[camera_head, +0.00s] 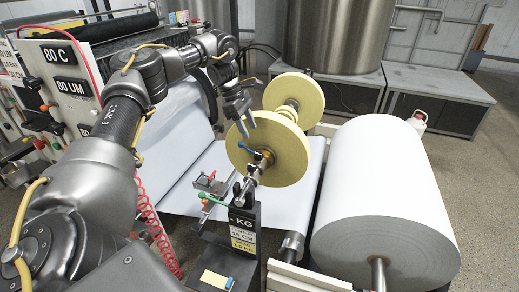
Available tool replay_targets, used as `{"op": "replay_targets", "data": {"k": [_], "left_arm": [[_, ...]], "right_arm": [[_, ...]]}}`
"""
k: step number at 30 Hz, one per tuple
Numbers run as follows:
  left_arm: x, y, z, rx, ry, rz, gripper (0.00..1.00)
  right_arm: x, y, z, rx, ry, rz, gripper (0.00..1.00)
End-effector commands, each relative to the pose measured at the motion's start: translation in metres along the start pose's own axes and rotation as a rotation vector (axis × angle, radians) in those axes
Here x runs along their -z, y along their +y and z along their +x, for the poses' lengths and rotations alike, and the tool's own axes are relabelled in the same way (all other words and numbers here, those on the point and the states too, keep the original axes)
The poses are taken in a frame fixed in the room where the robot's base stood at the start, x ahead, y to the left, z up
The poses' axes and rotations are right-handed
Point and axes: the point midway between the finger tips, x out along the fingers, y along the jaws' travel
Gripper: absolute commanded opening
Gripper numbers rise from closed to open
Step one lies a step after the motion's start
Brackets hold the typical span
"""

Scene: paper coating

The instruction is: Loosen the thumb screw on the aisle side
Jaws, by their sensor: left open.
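My left gripper (243,118) is open and points down, just left of the upper edge of a pale yellow disc (272,158). A blue-tipped lever (248,147) sits on the near face of the disc at its shaft, below my fingertips and apart from them. I cannot tell for sure which part is the thumb screw. A metal shaft (247,186) runs from the disc to a black stand with a "KG" label (241,222). A green-tipped lever (212,199) sticks out left of the stand top. My right gripper is not in view.
A second yellow disc (294,92) is behind the first. A red-handled clamp (210,178) rests over the white web (190,160). A control panel (60,75) stands at left. Grey floor (478,170) is free at far right.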

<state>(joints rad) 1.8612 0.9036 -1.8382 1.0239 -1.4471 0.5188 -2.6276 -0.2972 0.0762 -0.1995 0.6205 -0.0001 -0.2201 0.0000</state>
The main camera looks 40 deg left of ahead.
Motion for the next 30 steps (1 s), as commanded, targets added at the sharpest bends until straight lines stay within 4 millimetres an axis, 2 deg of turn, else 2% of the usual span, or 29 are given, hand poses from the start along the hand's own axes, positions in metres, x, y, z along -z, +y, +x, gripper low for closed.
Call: {"op": "replay_targets", "data": {"k": [3,8,13,24,30], "left_arm": [[0.008,-0.003,-0.010,-0.003,-0.004,0.003,0.50],[0.012,-0.005,-0.006,-0.003,-0.004,-0.001,0.50],[0.013,-0.006,0.018,-0.001,-0.004,-0.003,0.50],[0.007,-0.004,0.080,-0.002,-0.004,0.001,0.50],[0.008,-0.003,0.096,-0.004,-0.004,-0.001,0.50]], "right_arm": [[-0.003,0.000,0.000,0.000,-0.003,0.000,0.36],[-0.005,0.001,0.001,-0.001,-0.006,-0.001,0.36],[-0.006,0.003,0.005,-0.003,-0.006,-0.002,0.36],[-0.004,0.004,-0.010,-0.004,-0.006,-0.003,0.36],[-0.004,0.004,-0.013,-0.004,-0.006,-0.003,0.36]]}}
